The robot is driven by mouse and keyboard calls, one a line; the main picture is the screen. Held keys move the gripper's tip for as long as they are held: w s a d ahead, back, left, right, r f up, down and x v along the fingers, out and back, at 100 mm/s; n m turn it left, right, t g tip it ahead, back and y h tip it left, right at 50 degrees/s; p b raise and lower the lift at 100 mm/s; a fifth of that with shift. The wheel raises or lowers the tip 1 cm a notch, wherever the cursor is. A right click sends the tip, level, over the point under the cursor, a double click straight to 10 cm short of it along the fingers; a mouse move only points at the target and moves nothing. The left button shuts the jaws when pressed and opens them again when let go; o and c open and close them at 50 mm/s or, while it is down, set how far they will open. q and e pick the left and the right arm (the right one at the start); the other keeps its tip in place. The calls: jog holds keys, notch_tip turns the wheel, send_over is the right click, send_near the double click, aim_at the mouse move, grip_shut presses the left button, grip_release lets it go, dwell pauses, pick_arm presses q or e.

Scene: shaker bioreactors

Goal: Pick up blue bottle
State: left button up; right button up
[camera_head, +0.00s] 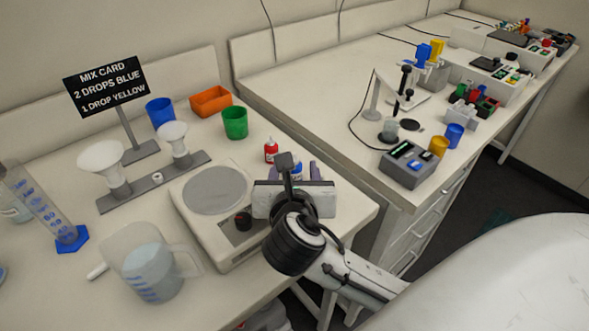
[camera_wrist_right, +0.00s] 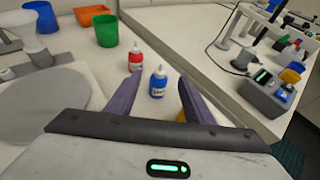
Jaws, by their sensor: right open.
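The blue bottle (camera_wrist_right: 158,82) is small, with a white cap, and stands upright on the bench in the right wrist view. It lies between the two spread purple fingers of my right gripper (camera_wrist_right: 152,98), with gaps on both sides. In the head view the blue bottle (camera_head: 296,170) is mostly hidden behind my right gripper (camera_head: 300,168), which is open and empty. A red bottle (camera_head: 271,150) stands close by, behind and to the left; it also shows in the right wrist view (camera_wrist_right: 136,57). My left gripper is not in view.
A balance (camera_head: 214,190) stands left of my right gripper. Green (camera_head: 235,122) and blue (camera_head: 160,112) cups, an orange bin (camera_head: 210,101), a funnel rack (camera_head: 155,181) and a jug (camera_head: 150,265) stand further left. A grey device (camera_head: 407,164) stands on the right bench.

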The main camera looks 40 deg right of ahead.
jog(key=x, duration=0.3)
jog(key=shift+w+d+f, duration=0.1)
jog(key=shift+w, duration=0.05)
jog(key=c, duration=1)
notch_tip(320, 180, up, 10)
jog(key=shift+f, duration=0.1)
